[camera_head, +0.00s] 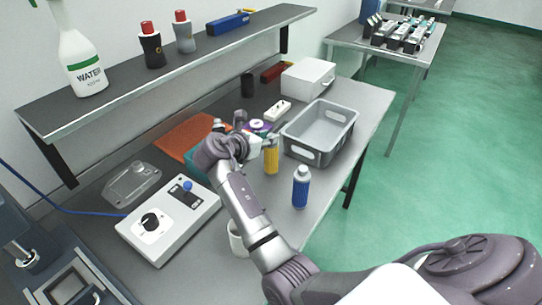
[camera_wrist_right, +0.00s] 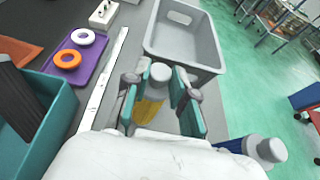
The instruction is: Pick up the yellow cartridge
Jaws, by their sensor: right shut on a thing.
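The yellow cartridge (camera_head: 271,157) stands upright on the workbench in the head view, with a pale cap on top. It also shows in the right wrist view (camera_wrist_right: 148,110), between the teal-padded fingers of my right gripper (camera_wrist_right: 162,105). That gripper is shut on the cartridge. In the head view my right gripper (camera_head: 262,143) is at the cartridge's upper part, and the wrist partly hides the fingers. My left gripper does not show in either view.
A grey bin (camera_head: 318,133) stands just right of the cartridge. A blue bottle (camera_head: 301,187) stands in front of it. A teal container (camera_wrist_right: 42,125) and a purple tray (camera_wrist_right: 77,58) with rings lie left. A white mug (camera_head: 238,240) stands under my right arm.

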